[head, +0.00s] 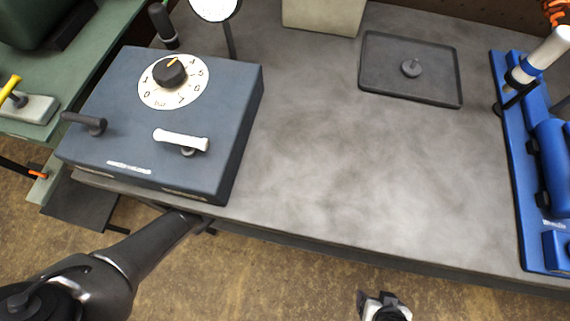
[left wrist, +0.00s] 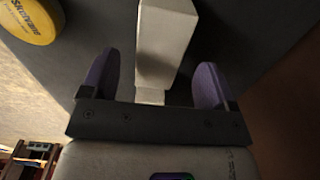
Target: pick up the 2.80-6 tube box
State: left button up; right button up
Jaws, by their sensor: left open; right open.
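No box with a readable 2.80-6 label shows in either view. In the left wrist view my left gripper (left wrist: 155,75) is open, with its two purple fingers apart. A pale, plain block-like thing (left wrist: 166,40) stands between and beyond the fingers; I cannot tell whether it is the tube box or whether the fingers touch it. In the head view my left arm reaches under the bench's front edge, and its gripper is hidden there. My right gripper (head: 384,306) is at the bottom edge, in front of the bench, open and only partly in view.
The grey bench (head: 330,170) has a clear middle. On it are a blue-grey dial box (head: 130,110), a dark tray (head: 410,68), a pale box (head: 322,14) at the back and a blue fixture (head: 530,150). A yellow round thing (left wrist: 30,18) is near the left gripper.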

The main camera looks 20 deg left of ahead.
pick_arm(q)
notch_tip(320, 180, down, 7)
jog(key=b, duration=0.4)
jog(key=shift+r+b, duration=0.2)
jog(key=shift+b, duration=0.2)
jog(key=shift+c, duration=0.8)
jog(key=c, duration=0.9)
jog(key=shift+c, duration=0.3)
jog(key=shift+r, duration=0.15)
